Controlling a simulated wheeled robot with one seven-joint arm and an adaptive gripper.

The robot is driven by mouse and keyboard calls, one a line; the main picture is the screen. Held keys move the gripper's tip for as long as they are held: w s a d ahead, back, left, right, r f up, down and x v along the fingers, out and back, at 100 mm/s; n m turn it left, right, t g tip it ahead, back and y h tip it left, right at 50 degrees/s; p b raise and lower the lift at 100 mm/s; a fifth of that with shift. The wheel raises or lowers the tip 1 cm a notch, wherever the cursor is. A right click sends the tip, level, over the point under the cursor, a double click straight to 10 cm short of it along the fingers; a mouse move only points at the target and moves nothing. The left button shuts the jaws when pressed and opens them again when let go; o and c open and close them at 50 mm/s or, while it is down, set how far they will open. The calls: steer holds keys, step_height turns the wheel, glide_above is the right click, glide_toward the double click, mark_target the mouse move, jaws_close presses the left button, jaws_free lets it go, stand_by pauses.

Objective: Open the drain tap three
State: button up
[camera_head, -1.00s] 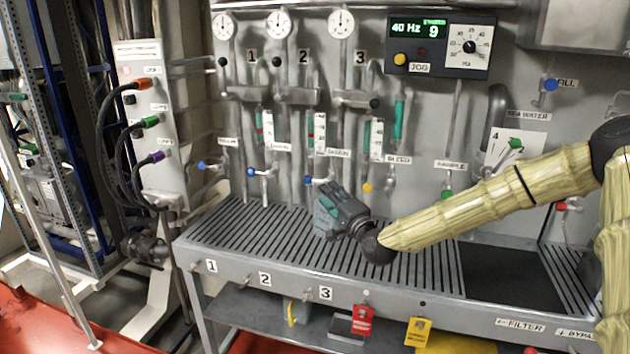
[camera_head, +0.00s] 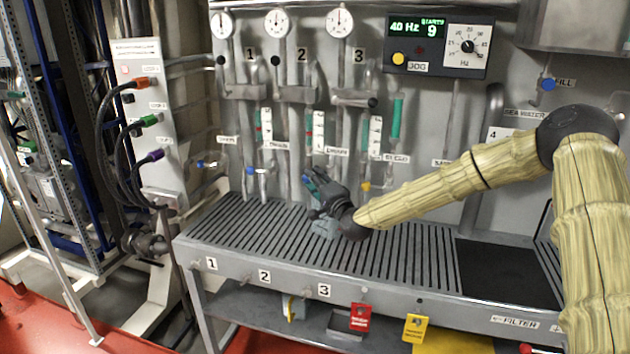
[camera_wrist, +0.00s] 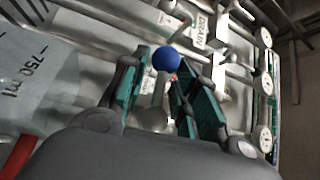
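Drain tap three shows in the wrist view as a blue ball knob (camera_wrist: 166,59) on a pale metal lever. My gripper (camera_wrist: 160,80) is open, with one green-padded finger on each side of the knob and lever. I see gaps beside the knob, and cannot tell whether either pad touches the lever. In the head view my gripper (camera_head: 310,180) is at the panel below the third drain label (camera_head: 336,151), and it hides the tap there.
Other blue-handled taps (camera_head: 250,170) stand to the left along the panel. A graduated container marked 750 ml (camera_wrist: 45,75) fills the left of the wrist view. Gauges (camera_wrist: 265,85) and pipes are at the right.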

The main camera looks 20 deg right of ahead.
jaws_close()
